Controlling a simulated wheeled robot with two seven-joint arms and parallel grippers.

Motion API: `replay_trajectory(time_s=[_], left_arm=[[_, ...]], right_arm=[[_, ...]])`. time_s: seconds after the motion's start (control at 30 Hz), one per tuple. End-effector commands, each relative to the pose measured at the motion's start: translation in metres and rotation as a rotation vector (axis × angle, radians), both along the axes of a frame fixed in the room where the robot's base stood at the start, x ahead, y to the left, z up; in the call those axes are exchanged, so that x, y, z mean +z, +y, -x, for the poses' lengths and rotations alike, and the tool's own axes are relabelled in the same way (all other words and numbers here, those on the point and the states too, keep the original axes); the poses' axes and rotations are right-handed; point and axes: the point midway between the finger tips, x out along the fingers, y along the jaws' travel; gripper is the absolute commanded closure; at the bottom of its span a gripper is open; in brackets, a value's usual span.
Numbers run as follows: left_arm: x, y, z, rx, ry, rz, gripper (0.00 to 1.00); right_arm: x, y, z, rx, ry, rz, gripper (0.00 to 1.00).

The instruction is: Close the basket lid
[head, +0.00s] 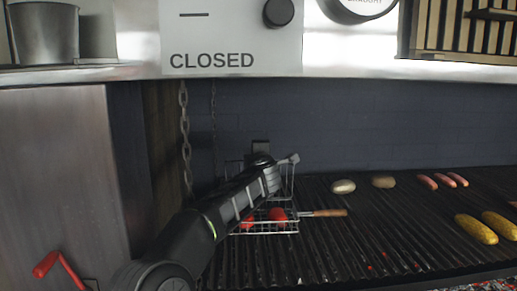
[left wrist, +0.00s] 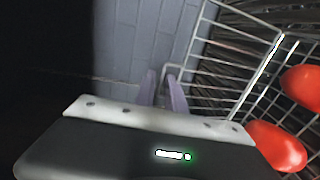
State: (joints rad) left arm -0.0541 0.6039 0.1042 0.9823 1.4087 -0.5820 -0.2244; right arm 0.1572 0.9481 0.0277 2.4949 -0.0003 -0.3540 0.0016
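The wire basket (head: 268,229) sits on the grill with red tomato-like pieces (head: 278,216) inside and a wooden handle (head: 330,213) to the right. Its wire lid (head: 290,182) stands raised at the back, partly hidden by my left arm. In the left wrist view, the wire mesh (left wrist: 214,75) and red pieces (left wrist: 276,146) show at the right. My left gripper (head: 262,160) is behind the basket near the lid. Its two fingers (left wrist: 161,86) are a narrow gap apart, with a small wire loop at their tips. My right gripper is not in view.
The grill grate (head: 350,245) extends right, with potatoes (head: 343,187), sausages (head: 442,180) and corn (head: 477,229). A chain (head: 185,135) hangs at the left. A dark brick wall (head: 340,125) stands behind, and a red handle (head: 46,264) is at lower left.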

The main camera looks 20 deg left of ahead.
Motion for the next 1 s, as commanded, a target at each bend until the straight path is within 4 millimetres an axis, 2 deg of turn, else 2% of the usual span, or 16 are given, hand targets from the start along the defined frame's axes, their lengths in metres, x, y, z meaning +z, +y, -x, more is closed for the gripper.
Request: replay_trajectory(time_s=[0.1, 0.37, 0.57, 1.0], left_arm=[[-0.0002, 0.0034, -0.0072, 0.001, 0.000, 0.000, 0.85], [-0.0014, 0.0038, -0.0081, 0.000, -0.001, 0.000, 0.85], [-0.0014, 0.0037, -0.0081, 0.000, 0.000, 0.000, 1.00], [-0.0015, 0.0036, -0.0080, 0.000, 0.000, 0.000, 1.00]], right_arm=[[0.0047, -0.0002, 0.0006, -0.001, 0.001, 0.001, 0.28], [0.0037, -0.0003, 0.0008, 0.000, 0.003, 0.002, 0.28], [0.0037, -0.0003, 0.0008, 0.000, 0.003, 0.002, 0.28], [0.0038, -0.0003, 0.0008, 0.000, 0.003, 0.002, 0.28]])
